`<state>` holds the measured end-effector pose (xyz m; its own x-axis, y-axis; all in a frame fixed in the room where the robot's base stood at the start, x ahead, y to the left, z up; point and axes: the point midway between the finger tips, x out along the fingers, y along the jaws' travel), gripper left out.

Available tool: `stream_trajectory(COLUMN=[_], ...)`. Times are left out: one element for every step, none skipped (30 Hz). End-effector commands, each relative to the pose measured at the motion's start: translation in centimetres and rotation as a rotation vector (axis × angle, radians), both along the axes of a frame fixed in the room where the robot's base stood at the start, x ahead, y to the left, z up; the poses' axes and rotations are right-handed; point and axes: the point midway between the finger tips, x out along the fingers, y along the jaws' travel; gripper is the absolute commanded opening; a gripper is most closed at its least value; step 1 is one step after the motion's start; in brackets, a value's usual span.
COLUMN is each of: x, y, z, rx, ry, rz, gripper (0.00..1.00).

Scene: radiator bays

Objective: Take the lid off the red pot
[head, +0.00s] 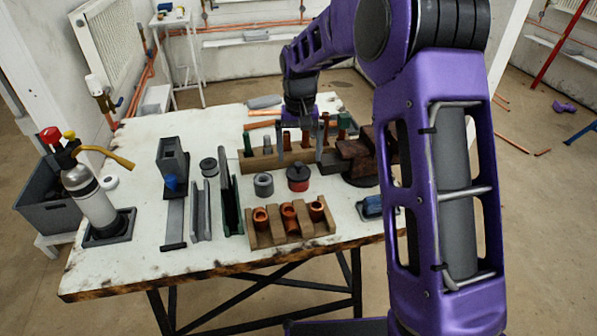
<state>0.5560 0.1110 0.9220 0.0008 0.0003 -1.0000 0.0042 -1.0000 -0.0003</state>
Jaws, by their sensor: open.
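The red pot (298,183) stands upright on the white worktable, right of a grey pot. Its top looks dark, with a small red part in the middle; the lid appears to be on it, but the detail is small. My gripper (304,146) points down with its fingers apart and nothing seen between them. In the picture it is just above the red pot, by the rear wooden rack. I cannot tell its exact height or depth. My arm does not cover the pot.
The rear wooden rack (257,160) holds several upright pieces. A front wooden block (290,232) holds copper fittings. A grey pot (263,185) is left of the red pot, and a dark red-brown vice (357,157) is right. A gas torch (90,195) stands at the table's left.

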Motion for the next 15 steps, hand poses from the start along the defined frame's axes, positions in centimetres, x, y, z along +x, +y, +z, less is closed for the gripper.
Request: stream_trajectory(x=[0.0, 0.1, 0.1, 0.2, 0.3, 0.3, 0.3, 0.3, 0.3, 0.3, 0.3, 0.3, 0.4, 0.4, 0.4], y=[0.0, 0.1, 0.1, 0.2, 0.2, 0.3, 0.2, 0.2, 0.2, 0.2, 0.2, 0.2, 0.3, 0.3, 0.2], z=[-0.7, -1.0, -1.6, -2.1, -2.6, -3.2, -3.7, -4.0, -4.4, -4.7, -4.8, -4.8, -4.8, -4.8, -4.8], rx=[0.000, -0.001, -0.001, -0.001, -0.001, 0.000, -0.001, 0.000, 0.000, 0.000, 0.000, 0.000, 0.000, 0.000, 0.000], ry=[0.003, 0.003, 0.004, 0.004, 0.004, 0.004, 0.004, 0.003, 0.002, 0.002, 0.002, 0.001, 0.001, 0.001, 0.001], rz=[0.000, 0.000, 0.000, 0.000, 0.000, 0.000, 0.000, 0.000, 0.000, 0.000, 0.000, 0.000, 0.000, 0.000, 0.000], gripper=[1.00, 1.00, 1.00, 1.00, 1.00, 1.00, 1.00, 1.00, 1.00, 1.00, 1.00, 1.00, 1.00, 1.00, 1.00])
